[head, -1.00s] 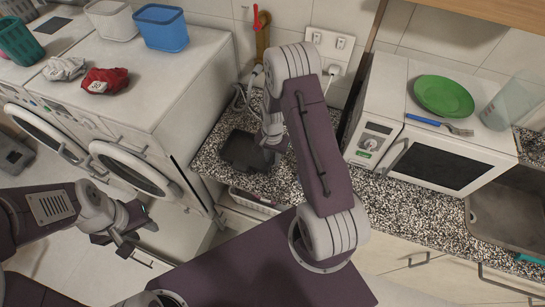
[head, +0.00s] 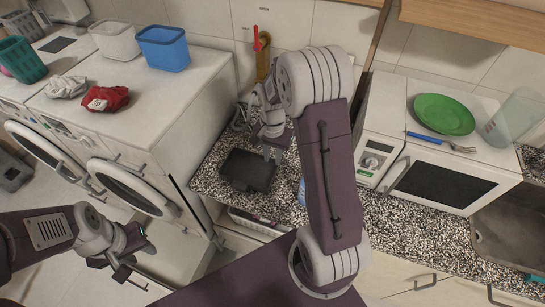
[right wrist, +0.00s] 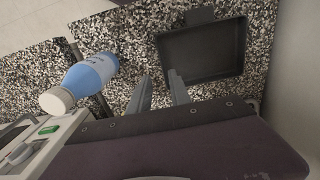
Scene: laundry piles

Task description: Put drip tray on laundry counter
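The drip tray (head: 248,170) is a dark, shallow, square tray. It lies flat on the speckled laundry counter (head: 212,172), beside the washing machines. In the right wrist view the tray (right wrist: 203,52) shows whole, with a small tab on its far edge. My right gripper (head: 273,153) is just beyond the tray's back right corner in the head view. Its two fingers (right wrist: 161,88) are apart with nothing between them, and they look clear of the tray. My left gripper (head: 128,256) is open and empty, low in front of the washing machines.
A blue bottle with a white cap (right wrist: 85,82) is near the right gripper. A microwave (head: 440,178) with a green plate (head: 444,114) stands to the right, before the sink (head: 510,235). Red cloth (head: 106,99) and a blue basket (head: 163,48) sit on the machines.

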